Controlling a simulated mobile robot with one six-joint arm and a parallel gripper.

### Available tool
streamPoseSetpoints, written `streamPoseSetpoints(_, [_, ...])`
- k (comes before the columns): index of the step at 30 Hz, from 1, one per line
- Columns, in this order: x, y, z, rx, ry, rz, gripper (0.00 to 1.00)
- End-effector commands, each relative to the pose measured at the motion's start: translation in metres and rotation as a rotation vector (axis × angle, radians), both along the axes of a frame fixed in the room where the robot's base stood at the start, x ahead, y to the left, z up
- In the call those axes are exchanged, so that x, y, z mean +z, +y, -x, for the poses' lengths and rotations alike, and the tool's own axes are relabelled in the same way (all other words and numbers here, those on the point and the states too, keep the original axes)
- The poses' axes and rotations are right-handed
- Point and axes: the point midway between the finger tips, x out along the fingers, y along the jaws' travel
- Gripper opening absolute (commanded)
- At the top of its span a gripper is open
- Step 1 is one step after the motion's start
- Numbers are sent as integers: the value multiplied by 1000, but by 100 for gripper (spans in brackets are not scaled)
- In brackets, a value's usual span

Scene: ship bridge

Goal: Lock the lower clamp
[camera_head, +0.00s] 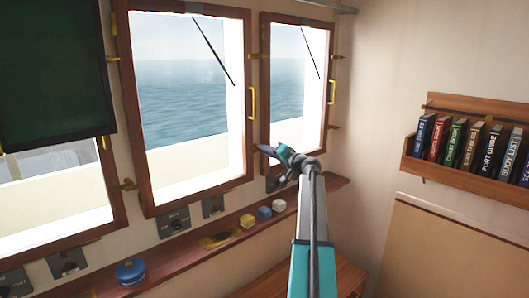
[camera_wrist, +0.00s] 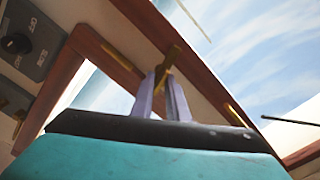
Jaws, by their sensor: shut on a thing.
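The lower clamp is a small brass lever (camera_wrist: 172,57) on the brown wooden frame of the middle window (camera_head: 180,110). My gripper (camera_wrist: 165,88) has its two grey fingers on either side of this lever and is shut on it. In the head view my gripper (camera_head: 262,149) is at the lower right side of the middle window, in the gap before the right window. There the gripper hides most of the clamp. In the wrist view the lever stands at a slant across the frame edge. I cannot tell how far it is turned.
A brass handle (camera_head: 252,102) sits above the clamp on the same frame. An upper brass clamp (camera_head: 253,57) is higher up. A ledge (camera_head: 190,250) below holds a blue round tin (camera_head: 130,271) and small blocks. A bookshelf (camera_head: 470,170) hangs at right.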

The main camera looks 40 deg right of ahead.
Motion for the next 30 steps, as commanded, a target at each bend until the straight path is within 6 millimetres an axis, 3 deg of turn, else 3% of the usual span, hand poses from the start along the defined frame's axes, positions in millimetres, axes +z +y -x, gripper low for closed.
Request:
streamPoseSetpoints(11, [0, -1, 1, -2, 1, 0, 0])
streamPoseSetpoints(12, [0, -1, 1, -2, 1, 0, 21])
streamPoseSetpoints(15, [0, -1, 1, -1, 0, 0, 33])
streamPoseSetpoints(30, [-1, 0, 10, -1, 0, 1, 33])
